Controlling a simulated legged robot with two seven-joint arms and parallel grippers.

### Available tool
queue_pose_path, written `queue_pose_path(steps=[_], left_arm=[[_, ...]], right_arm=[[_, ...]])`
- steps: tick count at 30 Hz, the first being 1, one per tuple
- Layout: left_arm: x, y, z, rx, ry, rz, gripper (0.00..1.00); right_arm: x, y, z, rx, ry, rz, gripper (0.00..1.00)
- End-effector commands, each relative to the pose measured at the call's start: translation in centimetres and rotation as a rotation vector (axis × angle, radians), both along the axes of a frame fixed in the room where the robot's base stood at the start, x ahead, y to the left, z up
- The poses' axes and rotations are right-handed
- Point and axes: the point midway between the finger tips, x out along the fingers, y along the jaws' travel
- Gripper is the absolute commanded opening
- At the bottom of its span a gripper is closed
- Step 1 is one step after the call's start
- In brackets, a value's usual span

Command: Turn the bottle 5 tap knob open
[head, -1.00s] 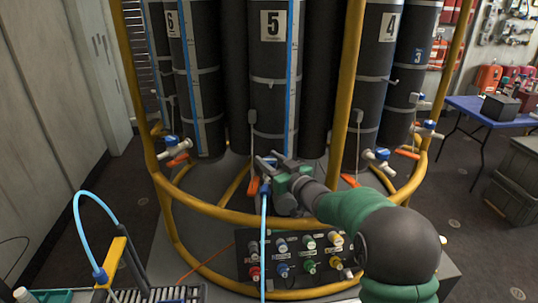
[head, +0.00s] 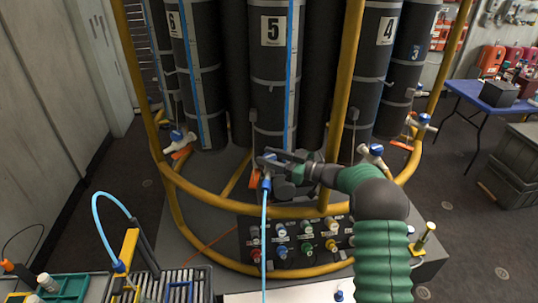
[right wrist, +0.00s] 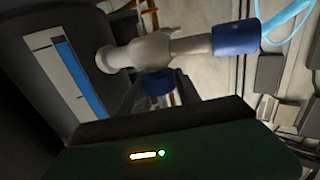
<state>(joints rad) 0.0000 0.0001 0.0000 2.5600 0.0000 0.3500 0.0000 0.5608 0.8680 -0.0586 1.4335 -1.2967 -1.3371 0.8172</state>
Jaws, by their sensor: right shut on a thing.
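Bottle 5 (head: 268,100) is a tall dark cylinder with a blue stripe, standing behind the yellow rail. Its tap (head: 267,176) is low on the front, with an orange piece beside it and a light blue hose (head: 264,225) hanging from it. In the right wrist view the pale tap body (right wrist: 150,50) has a blue hose end (right wrist: 236,38) and a blue knob (right wrist: 157,82). My right gripper (head: 269,162) is at the tap, shut on the knob; the fingers partly hide the contact. My left gripper is not in view.
The yellow rail (head: 230,209) curves in front of the bottles, under my right forearm. A panel with coloured fittings (head: 292,245) is below. Bottle 4 (head: 375,85) and bottle 6 (head: 195,80) flank bottle 5. A tray with a blue tube stands at lower left.

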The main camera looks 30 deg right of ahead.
Motion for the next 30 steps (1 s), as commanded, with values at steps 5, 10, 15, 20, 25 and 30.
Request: queue_pose_path(steps=[5,10,15,20,25,30], left_arm=[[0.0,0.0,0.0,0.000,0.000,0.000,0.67],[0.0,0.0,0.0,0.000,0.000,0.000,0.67],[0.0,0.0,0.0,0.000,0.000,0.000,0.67],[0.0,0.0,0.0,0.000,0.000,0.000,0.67],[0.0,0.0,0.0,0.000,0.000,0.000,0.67],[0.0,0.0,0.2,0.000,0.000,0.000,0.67]], right_arm=[[0.0,-0.2,0.0,0.000,0.000,-0.003,0.00],[0.0,-0.2,0.0,0.000,-0.001,-0.003,0.42],[0.0,-0.1,0.0,0.000,-0.001,-0.002,0.61],[0.0,-0.1,0.0,0.000,-0.001,-0.001,0.61],[0.0,-0.1,0.5,-0.002,-0.003,-0.001,0.61],[0.1,-0.3,3.7,-0.003,-0.006,-0.001,0.61]])
